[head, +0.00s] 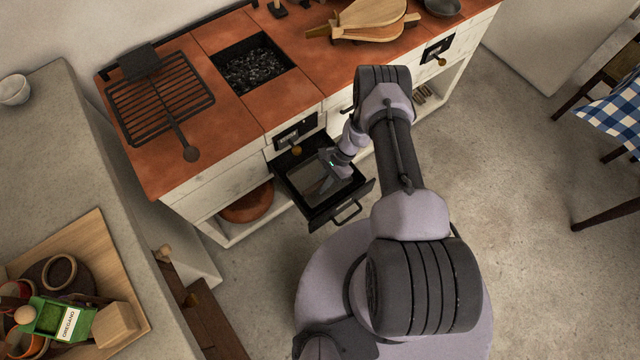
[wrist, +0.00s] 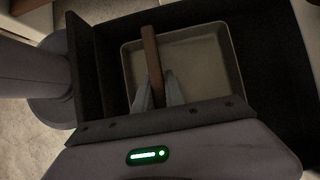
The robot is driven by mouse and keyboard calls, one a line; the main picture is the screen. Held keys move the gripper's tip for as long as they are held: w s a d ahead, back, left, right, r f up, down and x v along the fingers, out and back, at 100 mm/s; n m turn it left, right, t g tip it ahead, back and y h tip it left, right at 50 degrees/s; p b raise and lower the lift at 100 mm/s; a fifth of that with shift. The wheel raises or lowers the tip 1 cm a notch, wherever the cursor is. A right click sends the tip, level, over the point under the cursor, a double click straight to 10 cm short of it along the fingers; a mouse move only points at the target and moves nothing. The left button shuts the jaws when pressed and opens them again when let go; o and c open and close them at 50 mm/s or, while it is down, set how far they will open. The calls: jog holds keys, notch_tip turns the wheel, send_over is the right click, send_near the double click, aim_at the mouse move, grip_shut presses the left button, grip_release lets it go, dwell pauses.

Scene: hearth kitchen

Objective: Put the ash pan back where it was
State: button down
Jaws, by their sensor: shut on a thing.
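The ash pan (head: 309,189) is a shallow grey rectangular pan inside a pulled-out black drawer (head: 316,217) low in the hearth front. In the wrist view the pan (wrist: 205,62) has a brown bar handle (wrist: 149,45) across it. My gripper (head: 331,168) reaches down into the drawer. In the wrist view its fingers (wrist: 158,94) are shut on that handle. The pan lies within the drawer walls (wrist: 87,75); I cannot tell whether it rests on the drawer floor. My arm and gripper hide part of the pan in the head view.
The tiled hearth top (head: 205,48) holds a grill rack (head: 160,105), a coal pit (head: 252,70) and bellows (head: 370,25). A dark plate with a brass knob (head: 297,150) is above the drawer. Open floor (head: 490,150) lies right; a grey counter (head: 75,150) is left.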

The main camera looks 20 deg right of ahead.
jog(key=shift+w+f, duration=0.15)
jog(key=shift+f, duration=0.2)
jog(key=shift+r, duration=0.1)
jog(key=c, duration=1.4)
grip_release()
